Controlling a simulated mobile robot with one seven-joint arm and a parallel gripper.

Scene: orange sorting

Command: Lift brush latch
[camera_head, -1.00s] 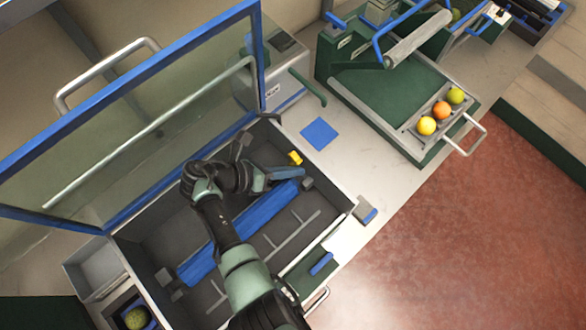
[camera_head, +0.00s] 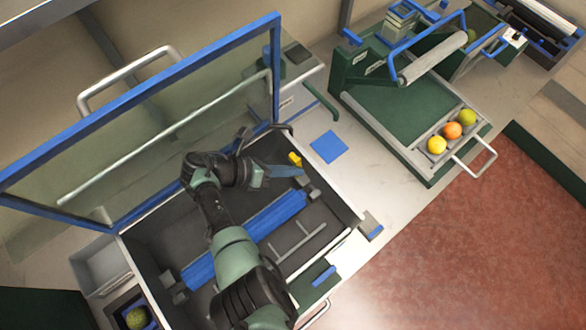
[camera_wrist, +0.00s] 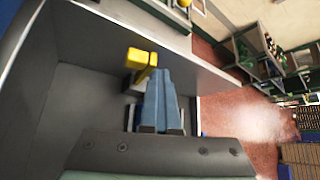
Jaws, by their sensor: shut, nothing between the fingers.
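The yellow latch (camera_head: 295,159) sits at the inner back right wall of the open dark box (camera_head: 142,268), near the right end of the long blue brush roller (camera_head: 262,222). It also shows in the wrist view (camera_wrist: 140,58), just left of the fingertips. My gripper (camera_head: 302,171) is inside the box with its blue-grey fingers shut and empty. The fingertips, also seen in the wrist view (camera_wrist: 160,75), are right beside the latch. I cannot tell whether they touch it. The fingers may hide part of the latch in the head view.
The box's glass lid (camera_head: 165,120) with a blue frame stands raised behind my arm. A blue square (camera_head: 328,147) lies on the counter right of the box. A green machine's tray (camera_head: 470,100) holds yellow, orange and green fruit. A green fruit (camera_head: 137,318) sits lower left.

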